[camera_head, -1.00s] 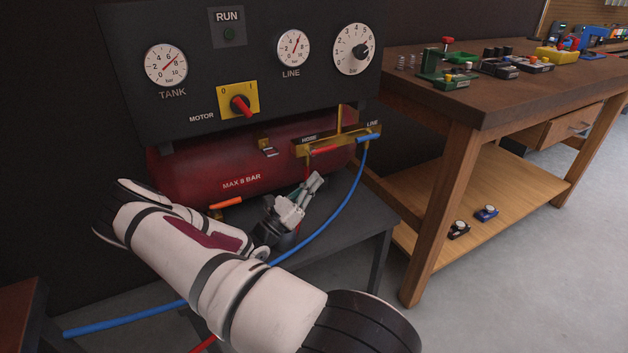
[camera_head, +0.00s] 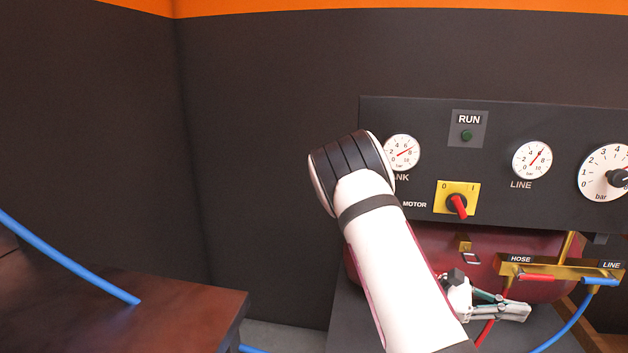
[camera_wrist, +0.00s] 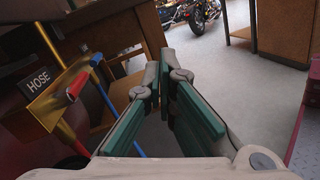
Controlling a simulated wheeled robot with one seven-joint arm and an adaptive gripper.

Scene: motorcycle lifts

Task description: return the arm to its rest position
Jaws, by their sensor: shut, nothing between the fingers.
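My arm (camera_head: 385,260) crosses the head view in front of the left part of the compressor. Its elbow is raised beside the tank gauge and covers part of the TANK label. My gripper (camera_head: 527,311) lies low at the right, in front of the red tank and below the brass HOSE and LINE manifold (camera_head: 545,270). It points to the right. In the wrist view my gripper (camera_wrist: 162,72) shows two green-padded fingers, shut with nothing held. The manifold with its red lever (camera_wrist: 77,86) is close on the left of the fingers.
The dark panel (camera_head: 430,120) with gauges and red motor switch (camera_head: 458,206) stands behind my arm. A blue hose (camera_head: 565,335) and red hose (camera_head: 485,332) hang near my gripper. A brown table (camera_head: 150,315) is at left. Open grey floor (camera_wrist: 235,80) lies ahead of the fingers.

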